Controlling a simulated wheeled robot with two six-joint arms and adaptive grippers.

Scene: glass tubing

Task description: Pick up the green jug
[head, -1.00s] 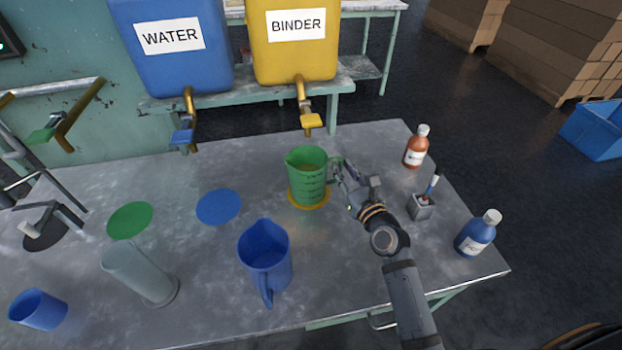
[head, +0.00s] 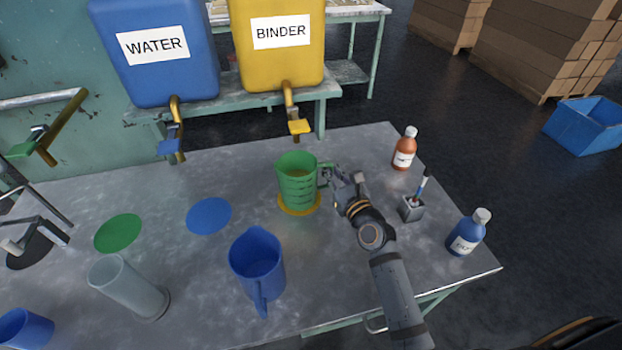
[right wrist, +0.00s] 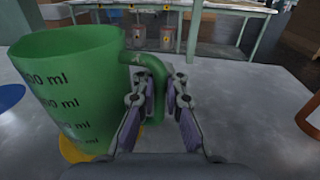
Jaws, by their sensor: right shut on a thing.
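The green jug (head: 296,184) stands upright on the yellow disc (head: 299,209) below the binder tap, with dark measuring marks on its side. It also shows large at the left of the right wrist view (right wrist: 72,85). My right gripper (head: 331,178) is at the jug's right side, by the handle. In the right wrist view its two fingers (right wrist: 160,100) are on either side of the jug's handle (right wrist: 157,72), shut on it. Whether the jug's base touches the disc is hard to tell. My left gripper does not show.
A blue jug (head: 257,266), a clear cylinder (head: 125,285) and a blue cup (head: 24,328) are at the front left. Green (head: 118,233) and blue (head: 209,215) discs lie bare. A brown bottle (head: 404,150), brush holder (head: 411,208) and blue bottle (head: 468,233) stand right of my arm.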

